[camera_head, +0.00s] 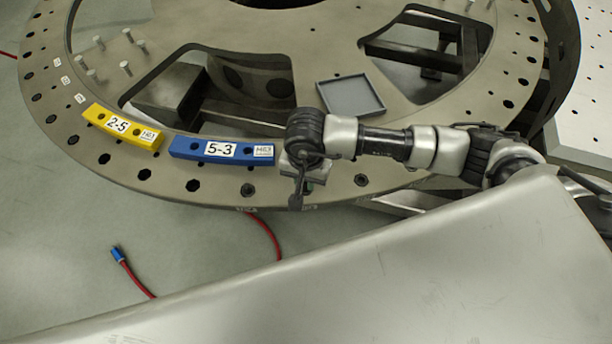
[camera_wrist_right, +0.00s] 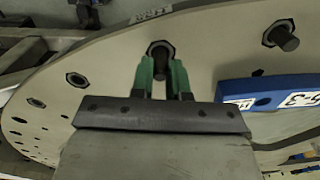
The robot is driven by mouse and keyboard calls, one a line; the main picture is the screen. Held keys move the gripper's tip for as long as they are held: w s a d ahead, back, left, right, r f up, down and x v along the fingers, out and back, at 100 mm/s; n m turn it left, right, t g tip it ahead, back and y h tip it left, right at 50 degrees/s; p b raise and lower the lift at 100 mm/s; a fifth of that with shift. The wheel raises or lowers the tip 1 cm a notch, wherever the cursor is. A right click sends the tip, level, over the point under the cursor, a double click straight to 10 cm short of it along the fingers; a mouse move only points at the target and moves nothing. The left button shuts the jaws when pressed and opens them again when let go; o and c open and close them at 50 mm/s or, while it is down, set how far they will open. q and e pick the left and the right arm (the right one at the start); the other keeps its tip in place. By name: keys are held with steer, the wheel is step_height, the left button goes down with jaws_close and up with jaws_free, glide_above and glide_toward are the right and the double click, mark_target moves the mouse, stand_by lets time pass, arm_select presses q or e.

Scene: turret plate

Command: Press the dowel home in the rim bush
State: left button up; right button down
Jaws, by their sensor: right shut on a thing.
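My right gripper (camera_wrist_right: 162,74) reaches down to the turret plate's rim (camera_head: 220,199), and its green fingers are shut on a dark dowel (camera_wrist_right: 159,67). The dowel stands at a dark rim bush (camera_wrist_right: 153,48), with its far end at the bush mouth. How deep it sits I cannot tell. In the head view my right gripper (camera_head: 297,196) is over the rim's near edge, and my wrist hides the dowel and bush. My left gripper is not in view.
A blue block marked 5-3 (camera_head: 185,147) and a yellow block marked 2-5 (camera_head: 101,116) lie on the plate. A grey tray (camera_head: 351,96) sits further in. Another bush with a dark pin (camera_wrist_right: 285,38) is nearby. Several upright pins (camera_head: 127,35) stand at the left.

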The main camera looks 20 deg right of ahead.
steer(key=shift+f+b, duration=0.8)
stand_by(1.3)
steer(key=c, duration=1.2)
jaws_free()
steer(key=shift+r, duration=0.1)
steer(key=shift+r+p, duration=1.7)
steer(key=shift+r, duration=1.8)
